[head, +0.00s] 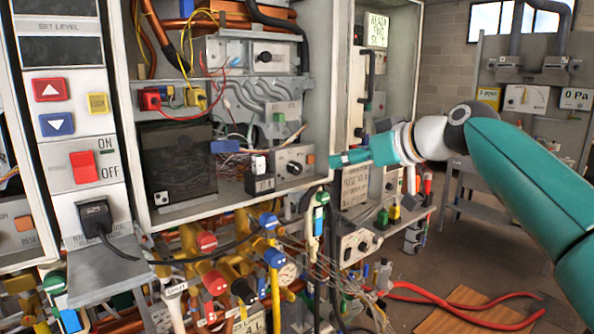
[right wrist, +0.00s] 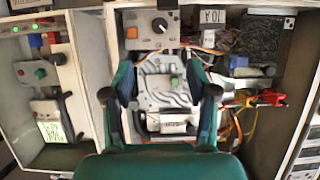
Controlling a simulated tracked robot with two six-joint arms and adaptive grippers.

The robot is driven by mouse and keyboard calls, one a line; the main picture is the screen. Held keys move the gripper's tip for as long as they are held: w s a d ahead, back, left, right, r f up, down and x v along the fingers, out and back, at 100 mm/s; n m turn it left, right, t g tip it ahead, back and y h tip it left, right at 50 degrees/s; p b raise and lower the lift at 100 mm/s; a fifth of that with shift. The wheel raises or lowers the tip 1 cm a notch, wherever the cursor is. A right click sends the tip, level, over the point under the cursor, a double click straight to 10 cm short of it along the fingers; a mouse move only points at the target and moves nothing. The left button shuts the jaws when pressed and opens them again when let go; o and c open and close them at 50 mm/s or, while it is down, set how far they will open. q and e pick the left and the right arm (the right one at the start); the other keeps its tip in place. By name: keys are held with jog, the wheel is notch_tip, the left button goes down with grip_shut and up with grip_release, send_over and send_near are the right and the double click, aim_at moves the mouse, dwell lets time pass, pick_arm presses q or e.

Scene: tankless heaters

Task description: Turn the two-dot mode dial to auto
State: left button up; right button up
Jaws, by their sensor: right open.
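A grey box with a round black dial (head: 294,168) and an orange button stands at the bottom of the open middle cabinet in the head view. The same dial (right wrist: 159,25) shows at the top of the right wrist view, beyond my fingertips. Other black knobs show on an upper unit (head: 265,57) and on a lower box (head: 364,246). The dots and position marks are too small to read, so I cannot tell which dial has two dots. My right gripper (head: 350,158) is at the cabinet's right side; its spread fingers (right wrist: 160,78) are empty. My left gripper is not in view.
A black panel (head: 177,160) and a small 70 A breaker (right wrist: 210,16) sit beside the dial box. Cabinet walls and loose wires crowd the space. Valves and pipes (head: 215,283) lie below. Red hoses (head: 440,297) lie on the floor at right.

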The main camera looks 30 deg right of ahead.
aim_at(298, 170)
jog(key=p+x, duration=0.4)
jog(key=x, duration=1.2)
jog(key=shift+w, duration=0.3)
grip_shut()
jog(key=shift+d, duration=0.1)
